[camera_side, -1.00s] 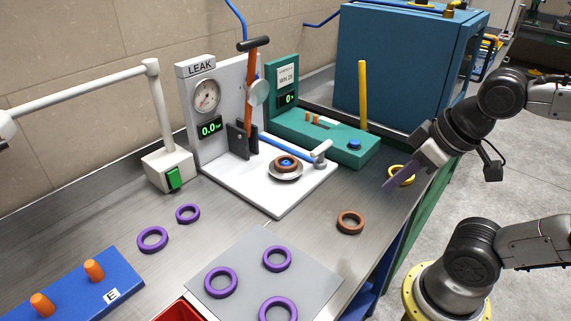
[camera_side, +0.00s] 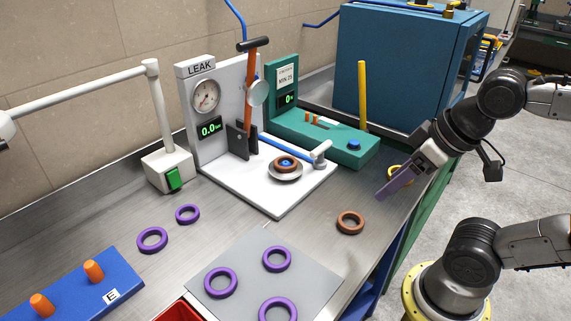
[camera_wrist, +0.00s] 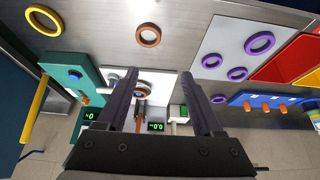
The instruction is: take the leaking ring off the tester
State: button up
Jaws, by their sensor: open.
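The leak tester (camera_side: 290,196) is a white base and upright panel marked LEAK, with a dial, a 0.0 display and an orange-red lever raised. A brown ring (camera_side: 287,162) sits on its round seat (camera_side: 285,175), around a blue centre; the ring also shows in the wrist view (camera_wrist: 142,82). My gripper (camera_side: 388,194) is over the right edge of the bench, right of the tester and apart from it. In the wrist view its two dark fingers (camera_wrist: 158,75) are spread with nothing held between them.
A loose brown ring (camera_side: 350,222) lies on the bench between tester and gripper. A yellow ring (camera_side: 398,173) is partly behind the gripper. Several purple rings lie left and on a grey mat (camera_side: 315,270). A green device (camera_side: 335,140) with a yellow post stands behind.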

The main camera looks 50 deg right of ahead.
jog(key=o, duration=0.4)
